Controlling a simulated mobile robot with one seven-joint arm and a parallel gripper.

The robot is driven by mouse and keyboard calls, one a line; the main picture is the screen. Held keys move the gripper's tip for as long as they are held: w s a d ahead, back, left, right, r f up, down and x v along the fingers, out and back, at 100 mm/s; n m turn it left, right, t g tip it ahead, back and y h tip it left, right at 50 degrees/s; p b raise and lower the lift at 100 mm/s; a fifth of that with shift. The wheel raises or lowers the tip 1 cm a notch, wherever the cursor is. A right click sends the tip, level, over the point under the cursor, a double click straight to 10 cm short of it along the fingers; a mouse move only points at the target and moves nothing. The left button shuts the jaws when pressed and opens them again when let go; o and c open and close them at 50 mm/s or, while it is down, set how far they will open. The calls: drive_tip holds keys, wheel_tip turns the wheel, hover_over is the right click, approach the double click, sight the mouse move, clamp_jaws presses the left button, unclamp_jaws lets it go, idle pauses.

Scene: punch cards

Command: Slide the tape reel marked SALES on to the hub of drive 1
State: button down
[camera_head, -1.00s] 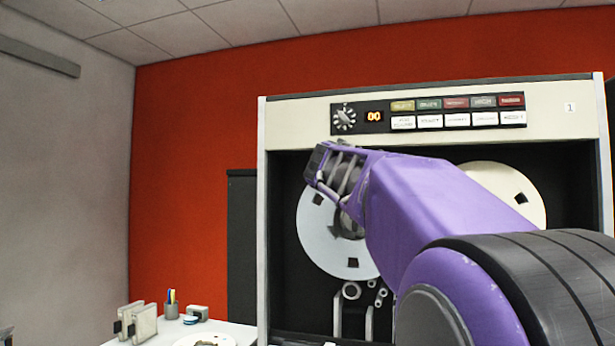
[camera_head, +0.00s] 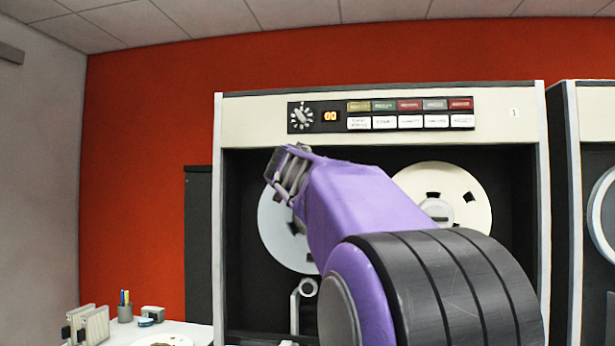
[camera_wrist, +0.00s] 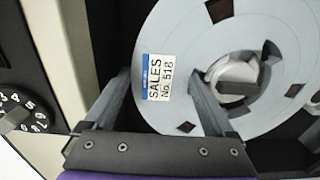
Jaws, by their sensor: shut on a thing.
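The SALES reel (camera_head: 277,232) is a pale grey disc with dark cut-outs at the left bay of drive 1 (camera_head: 255,118), the cream and black cabinet with a small "1" card. In the wrist view its blue and white label (camera_wrist: 157,78) reads SALES No. 518. My gripper (camera_wrist: 160,76) is shut on the reel near its rim, one finger on each side of the label. A grey hub (camera_wrist: 236,74) shows in the reel's central opening. I cannot tell how deep the reel sits on it. In the head view my wrist hides the reel's upper part and centre.
A cream reel (camera_head: 466,188) is in the right bay of drive 1. The control panel (camera_head: 382,115) with a dial is above. Another drive (camera_head: 592,130) stands to the right. A low table (camera_head: 197,333) at lower left holds a pen cup, boxes and a reel.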

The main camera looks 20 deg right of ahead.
drive_tip(key=shift+x, duration=1.1)
unclamp_jaws()
drive_tip(key=shift+r, duration=0.1)
drive_tip(key=b+v, duration=0.5)
drive_tip(key=v, duration=0.5)
